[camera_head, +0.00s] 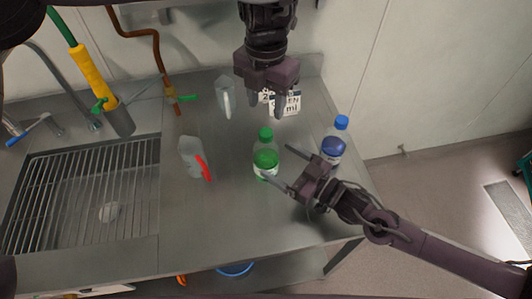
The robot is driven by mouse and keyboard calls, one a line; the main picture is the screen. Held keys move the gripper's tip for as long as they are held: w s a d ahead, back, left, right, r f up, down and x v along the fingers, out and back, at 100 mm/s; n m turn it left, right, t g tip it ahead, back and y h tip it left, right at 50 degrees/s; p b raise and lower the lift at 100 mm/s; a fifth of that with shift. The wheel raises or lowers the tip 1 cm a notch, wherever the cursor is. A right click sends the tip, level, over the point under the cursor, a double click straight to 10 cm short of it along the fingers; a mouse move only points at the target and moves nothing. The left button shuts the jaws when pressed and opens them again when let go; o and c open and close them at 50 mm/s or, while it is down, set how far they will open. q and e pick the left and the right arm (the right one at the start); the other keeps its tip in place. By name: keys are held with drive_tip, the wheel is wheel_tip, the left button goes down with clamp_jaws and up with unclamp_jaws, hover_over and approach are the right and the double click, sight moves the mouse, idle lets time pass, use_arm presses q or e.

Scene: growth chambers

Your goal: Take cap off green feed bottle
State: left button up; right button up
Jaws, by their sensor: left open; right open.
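The green feed bottle (266,162) stands upright on the steel counter, with its green cap (265,134) on top. My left gripper (265,108) is open, pointing down above and behind the cap, and I see nothing between its fingers. My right gripper (278,187) is open, just right of the bottle's lower part, with its fingers pointing left toward it. I cannot tell whether a right finger touches the bottle.
A label card (287,103) is behind my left fingers. A sink grate (75,200) lies left.

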sight(259, 149)
use_arm(q)
drive_tip(key=shift+s, duration=0.15)
use_arm(e)
drive_tip(key=x, duration=0.7)
drive_tip(key=shift+a, duration=0.25)
drive_tip(key=shift+r, duration=0.1)
